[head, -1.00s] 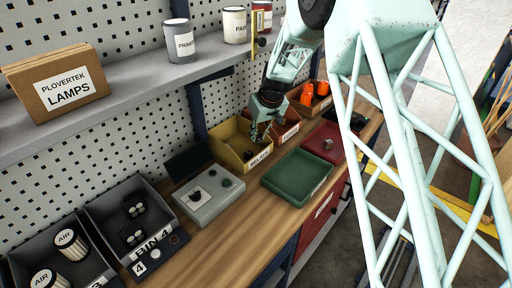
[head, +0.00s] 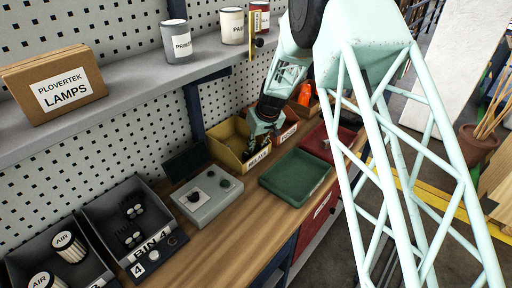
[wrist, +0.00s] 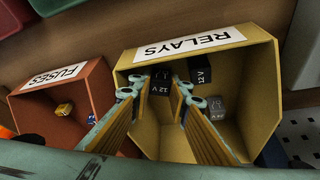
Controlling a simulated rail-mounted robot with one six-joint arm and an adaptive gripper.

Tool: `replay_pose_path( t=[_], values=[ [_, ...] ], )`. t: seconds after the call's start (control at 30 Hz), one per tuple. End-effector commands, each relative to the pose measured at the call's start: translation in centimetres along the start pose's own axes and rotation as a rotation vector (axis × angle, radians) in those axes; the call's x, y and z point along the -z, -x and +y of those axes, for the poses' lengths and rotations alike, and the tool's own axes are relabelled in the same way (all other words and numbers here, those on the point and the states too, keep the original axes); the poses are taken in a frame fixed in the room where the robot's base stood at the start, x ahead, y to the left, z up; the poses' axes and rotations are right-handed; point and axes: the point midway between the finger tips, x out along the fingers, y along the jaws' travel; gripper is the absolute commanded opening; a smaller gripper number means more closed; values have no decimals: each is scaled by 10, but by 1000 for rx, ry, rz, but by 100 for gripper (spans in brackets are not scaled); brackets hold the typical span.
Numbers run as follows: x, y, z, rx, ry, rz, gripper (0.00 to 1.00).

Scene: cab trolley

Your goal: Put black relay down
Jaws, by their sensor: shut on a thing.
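A black relay (wrist: 160,82) marked 12 V is between the fingers of my gripper (wrist: 165,80) in the wrist view, and the gripper is shut on it. They are over the yellow RELAYS bin (wrist: 264,75). A second black relay (wrist: 200,69) marked 12 V lies in the bin near its label, with a grey relay (wrist: 216,107) beside it. In the head view my gripper (head: 256,142) is at the yellow bin (head: 226,152), and the held relay is too small to make out. How high the held relay is above the bin floor I cannot tell.
The orange FUSES bin (wrist: 30,107) stands beside the yellow bin. A green tray (head: 296,178), a red tray (head: 318,146) and a grey button box (head: 207,196) are on the wooden bench. The shelf (head: 130,105) runs above the bench at the back.

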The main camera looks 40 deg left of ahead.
Motion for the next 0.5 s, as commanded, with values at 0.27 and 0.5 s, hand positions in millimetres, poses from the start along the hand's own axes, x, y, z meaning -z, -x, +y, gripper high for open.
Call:
replay_pose_path(
  t=[0.27, 0.5],
  values=[
    [-3, -8, 0, 0, 1, 1, 7],
    [-4, -9, 0, 0, 1, 1, 7]
  ],
)
